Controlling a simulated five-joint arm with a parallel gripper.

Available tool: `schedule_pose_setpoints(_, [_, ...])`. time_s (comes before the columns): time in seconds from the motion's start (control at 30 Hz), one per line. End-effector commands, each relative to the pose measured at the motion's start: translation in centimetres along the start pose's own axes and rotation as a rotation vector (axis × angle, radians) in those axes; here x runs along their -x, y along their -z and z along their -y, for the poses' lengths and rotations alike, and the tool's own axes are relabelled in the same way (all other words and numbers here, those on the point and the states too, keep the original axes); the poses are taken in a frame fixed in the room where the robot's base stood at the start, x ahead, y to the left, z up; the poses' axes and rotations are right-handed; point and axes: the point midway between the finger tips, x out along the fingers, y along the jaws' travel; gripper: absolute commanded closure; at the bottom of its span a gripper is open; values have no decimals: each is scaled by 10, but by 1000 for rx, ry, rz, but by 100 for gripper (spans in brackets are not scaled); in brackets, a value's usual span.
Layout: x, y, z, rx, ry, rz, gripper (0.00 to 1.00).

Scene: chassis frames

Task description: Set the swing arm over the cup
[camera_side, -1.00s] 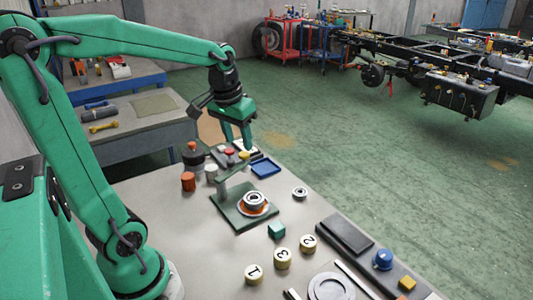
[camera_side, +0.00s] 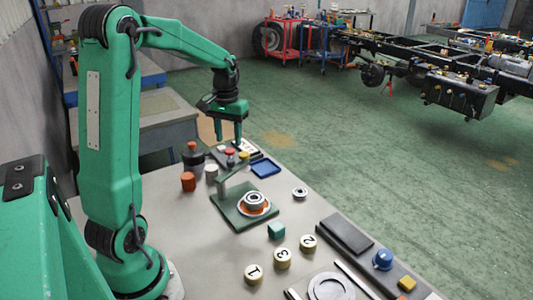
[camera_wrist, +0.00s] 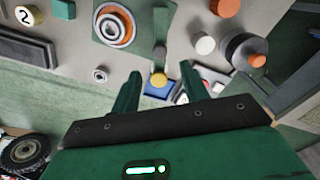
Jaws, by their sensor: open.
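The swing arm (camera_side: 236,181) is a green bar on a post at the back of a green base plate (camera_side: 231,217). It points away from the cup (camera_side: 266,210), an orange-rimmed round seat on the plate with a metal ring in it. The cup also shows in the wrist view (camera_wrist: 130,27). My gripper (camera_side: 230,142) is open and empty, pointing down above that end.
An orange cylinder (camera_side: 188,181), a white one (camera_side: 211,172) and a dark jar (camera_side: 193,160) stand left of the swing arm. A blue tray (camera_side: 265,168) lies behind the plate. A loose metal ring (camera_side: 300,193), a green block (camera_side: 276,230) and numbered discs (camera_side: 282,258) lie in front and right.

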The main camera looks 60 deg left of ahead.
Motion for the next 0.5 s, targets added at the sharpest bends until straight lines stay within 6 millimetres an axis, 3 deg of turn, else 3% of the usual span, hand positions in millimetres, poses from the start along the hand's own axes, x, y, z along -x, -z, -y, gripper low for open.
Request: schedule_pose_setpoints(0.5, [-51, -1, 0, -1, 0, 4, 55])
